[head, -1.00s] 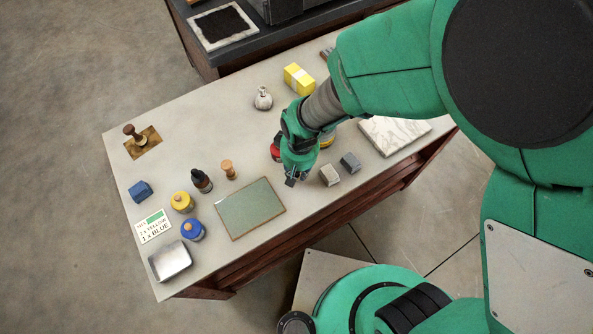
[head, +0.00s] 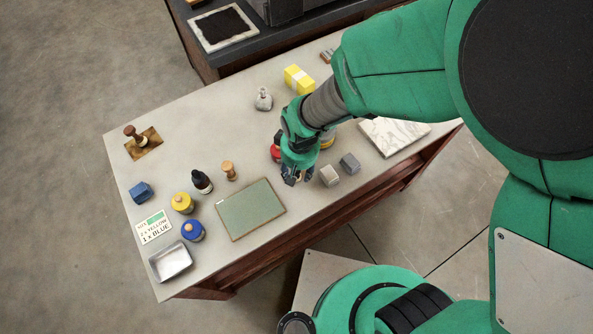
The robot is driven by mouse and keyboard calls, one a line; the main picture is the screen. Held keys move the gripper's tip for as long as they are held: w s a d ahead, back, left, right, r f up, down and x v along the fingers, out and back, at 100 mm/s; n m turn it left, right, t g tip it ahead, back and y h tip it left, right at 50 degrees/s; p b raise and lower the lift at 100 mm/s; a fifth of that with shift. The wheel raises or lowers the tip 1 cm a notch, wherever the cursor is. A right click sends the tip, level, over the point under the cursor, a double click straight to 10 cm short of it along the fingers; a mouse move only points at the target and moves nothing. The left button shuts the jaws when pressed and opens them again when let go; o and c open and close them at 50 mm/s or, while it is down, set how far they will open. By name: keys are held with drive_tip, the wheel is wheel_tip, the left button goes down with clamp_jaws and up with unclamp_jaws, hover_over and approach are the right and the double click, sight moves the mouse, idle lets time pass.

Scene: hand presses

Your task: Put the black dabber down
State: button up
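My gripper (head: 293,181) hangs over the front half of the pale table, just right of the green-grey plate. Its dark fingers point down. They are too small and shaded to show whether they are apart or hold something. I cannot pick out a black dabber for certain; one could be hidden at the fingers or under my wrist. A black-topped bottle (head: 202,182) stands left of the plate, beside a small wooden peg-like piece (head: 229,170). A brown-handled tool (head: 134,134) stands on a brown pad at the far left.
The green-grey plate (head: 250,209) lies left of my gripper. Two small blocks, one pale (head: 329,176) and one grey (head: 350,163), sit close on its right. A red item (head: 275,153) is partly behind my wrist. Yellow (head: 182,202) and blue (head: 193,230) jars stand left.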

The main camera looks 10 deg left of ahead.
drive_tip(key=r, duration=0.3)
drive_tip(key=r+p, duration=0.1)
drive_tip(key=r, duration=0.3)
drive_tip(key=r+p, duration=0.1)
drive_tip(key=r, duration=0.2)
drive_tip(key=shift+s+d+r, duration=0.2)
drive_tip(key=shift+d+r, duration=0.1)
drive_tip(key=shift+r, duration=0.05)
idle(0.3)
drive_tip(key=shift+d+r, duration=0.1)
drive_tip(key=w+d+r+m+t, duration=0.3)
drive_tip(key=d+r+m, duration=0.1)
drive_tip(key=d+r, duration=1.2)
drive_tip(key=s+d+r+m+t, duration=0.1)
drive_tip(key=s+d+r+m, duration=0.1)
drive_tip(key=s+d+r, duration=0.2)
drive_tip(key=s+d+r+m+t, duration=0.1)
drive_tip(key=s+d+r+m, duration=0.1)
drive_tip(key=s+d+r, duration=0.3)
drive_tip(key=d+r, duration=0.4)
drive_tip(key=d, duration=0.1)
drive_tip(key=shift+d+h, duration=0.2)
drive_tip(key=shift+h, duration=0.1)
drive_tip(key=shift+r, duration=0.1)
